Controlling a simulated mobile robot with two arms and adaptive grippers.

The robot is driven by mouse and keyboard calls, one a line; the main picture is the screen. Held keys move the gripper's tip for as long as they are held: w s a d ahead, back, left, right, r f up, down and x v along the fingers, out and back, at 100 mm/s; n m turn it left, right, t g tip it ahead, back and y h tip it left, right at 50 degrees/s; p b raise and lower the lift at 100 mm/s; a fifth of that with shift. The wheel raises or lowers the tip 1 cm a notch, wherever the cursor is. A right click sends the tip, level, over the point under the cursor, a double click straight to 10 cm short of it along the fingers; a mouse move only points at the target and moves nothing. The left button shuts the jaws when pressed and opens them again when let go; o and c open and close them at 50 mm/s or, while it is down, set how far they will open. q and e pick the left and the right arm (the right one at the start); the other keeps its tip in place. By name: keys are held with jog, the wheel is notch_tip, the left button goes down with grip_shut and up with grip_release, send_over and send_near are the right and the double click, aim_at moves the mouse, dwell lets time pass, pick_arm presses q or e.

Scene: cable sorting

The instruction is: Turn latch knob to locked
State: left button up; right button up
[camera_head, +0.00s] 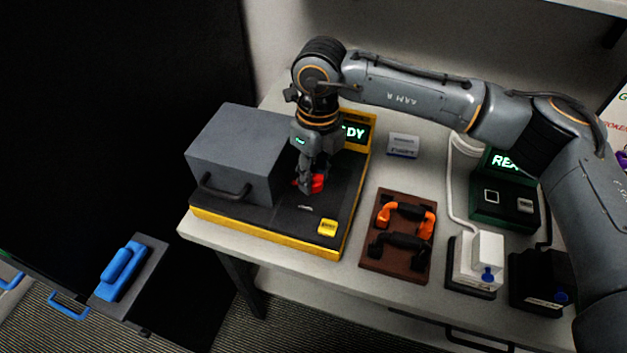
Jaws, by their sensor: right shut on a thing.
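The red latch knob (318,183) sits on the dark top of a yellow-edged station (265,235), just right of a grey box with a handle (238,150). My right gripper (308,184) points down at the knob and is shut on it. The fingers hide part of the knob, and its exact turn angle cannot be told. A yellow button block (327,227) is on the station's front right. A display (355,132) at the station's back is partly hidden by my wrist and shows letters ending in "DY". My left gripper is not in view.
Right of the station, a brown tray (368,258) holds an orange handle (410,211) and a black one (402,242). Further right are a white block (486,255), a black block (540,280) and a green-lit device (497,205). A blue handle (121,269) is at lower left.

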jog(key=shift+m+b, duration=0.8)
jog(key=shift+m, duration=0.2)
jog(key=o, duration=1.1)
jog(key=shift+o, duration=0.2)
jog(key=shift+r, duration=0.1)
notch_tip(320, 180, up, 12)
jog(key=shift+w+d, duration=0.25)
jog(key=shift+d, duration=0.1)
